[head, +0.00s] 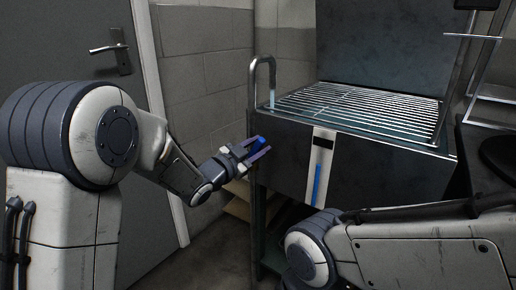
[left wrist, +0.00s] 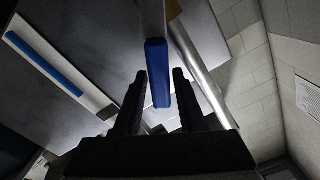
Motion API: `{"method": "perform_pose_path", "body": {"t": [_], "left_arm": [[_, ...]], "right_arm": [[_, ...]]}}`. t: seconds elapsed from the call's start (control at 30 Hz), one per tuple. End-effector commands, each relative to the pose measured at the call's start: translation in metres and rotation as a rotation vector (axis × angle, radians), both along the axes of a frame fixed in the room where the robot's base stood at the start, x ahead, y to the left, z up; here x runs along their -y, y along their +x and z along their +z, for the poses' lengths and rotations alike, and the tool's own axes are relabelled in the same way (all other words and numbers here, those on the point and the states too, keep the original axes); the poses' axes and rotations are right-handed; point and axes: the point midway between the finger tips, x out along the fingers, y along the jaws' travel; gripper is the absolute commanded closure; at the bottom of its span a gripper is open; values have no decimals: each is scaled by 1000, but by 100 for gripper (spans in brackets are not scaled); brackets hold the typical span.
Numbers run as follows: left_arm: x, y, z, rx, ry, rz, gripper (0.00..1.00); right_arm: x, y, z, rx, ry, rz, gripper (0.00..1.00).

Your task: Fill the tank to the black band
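The dark steel tank (head: 285,160) stands right of centre. Its front has a white level gauge (head: 322,155) with a blue column (head: 317,184) whose top is below the black band (head: 323,142). The blue column also shows in the left wrist view (left wrist: 45,65). A curved metal spout (head: 252,82) rises at the tank's left corner, with a pale blue stream (head: 272,98) below its mouth. A blue handle (head: 259,143) is at the tank's left side. My left gripper (head: 256,155) is open around the handle (left wrist: 158,75), one finger on each side. My right gripper is out of view.
A wire rack (head: 355,105) lies over the tank top, with a raised dark panel (head: 375,45) behind it. A grey door (head: 85,60) and block wall (head: 205,70) are at the left. My right arm crosses the lower right.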

Motion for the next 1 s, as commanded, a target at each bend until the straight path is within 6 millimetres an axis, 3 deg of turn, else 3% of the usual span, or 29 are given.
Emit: {"method": "perform_pose_path", "body": {"t": [0.17, 0.3, 1.0], "left_arm": [[0, 0, 0, 0, 0, 0, 60], [0, 0, 0, 0, 0, 0, 100], [0, 0, 0, 0, 0, 1, 100]], "right_arm": [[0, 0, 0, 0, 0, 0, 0], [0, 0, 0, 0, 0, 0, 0], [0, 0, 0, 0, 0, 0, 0]]}}
